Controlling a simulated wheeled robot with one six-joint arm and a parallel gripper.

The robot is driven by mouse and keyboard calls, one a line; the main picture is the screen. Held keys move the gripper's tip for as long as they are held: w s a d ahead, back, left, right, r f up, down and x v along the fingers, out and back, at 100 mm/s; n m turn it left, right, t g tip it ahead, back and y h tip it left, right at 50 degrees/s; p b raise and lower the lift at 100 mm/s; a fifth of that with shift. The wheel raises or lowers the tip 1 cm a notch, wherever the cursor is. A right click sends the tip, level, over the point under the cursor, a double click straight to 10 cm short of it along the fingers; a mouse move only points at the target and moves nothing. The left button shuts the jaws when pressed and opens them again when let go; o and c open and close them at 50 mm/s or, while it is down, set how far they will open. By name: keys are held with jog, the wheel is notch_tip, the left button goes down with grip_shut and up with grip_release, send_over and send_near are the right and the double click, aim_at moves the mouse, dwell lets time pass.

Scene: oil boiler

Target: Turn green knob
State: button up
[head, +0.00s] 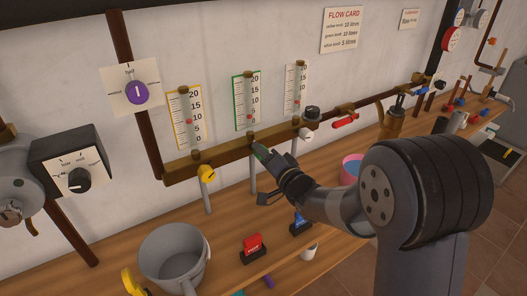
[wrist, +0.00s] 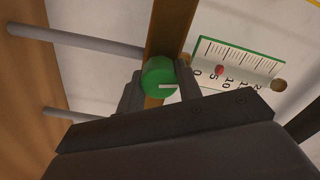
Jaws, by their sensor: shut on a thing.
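The green knob (wrist: 158,77) sits on the brass bar below the green-edged flow gauge. A short white line marks its face, pointing right in the wrist view. My gripper (wrist: 160,88) is shut on the green knob, with one finger on each side of it. In the head view my gripper (head: 262,158) reaches the bar under the green gauge (head: 246,101) and hides most of the knob. The red float (wrist: 219,70) of the green gauge shows in the wrist view, a little above 5.
A yellow knob (head: 207,173) is left of my gripper and a white knob (head: 305,135) is right of it, on the same bar. A grey pot (head: 175,255), a red switch (head: 252,245) and a blue switch (head: 299,222) stand on the bench below. A flow card (head: 342,30) hangs above.

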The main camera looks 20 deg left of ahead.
jog(key=shift+m+p, duration=0.3)
jog(key=shift+m, duration=0.8)
jog(key=o, duration=1)
jog(key=shift+c, duration=0.2)
jog(key=b+v, duration=0.1)
jog(key=v, duration=0.9)
jog(key=shift+s+d, duration=0.2)
jog(key=shift+d, duration=0.1)
jog(key=shift+a, duration=0.1)
jog(key=p+x, duration=0.1)
jog(key=x, duration=0.9)
jog(key=shift+w+a, duration=0.2)
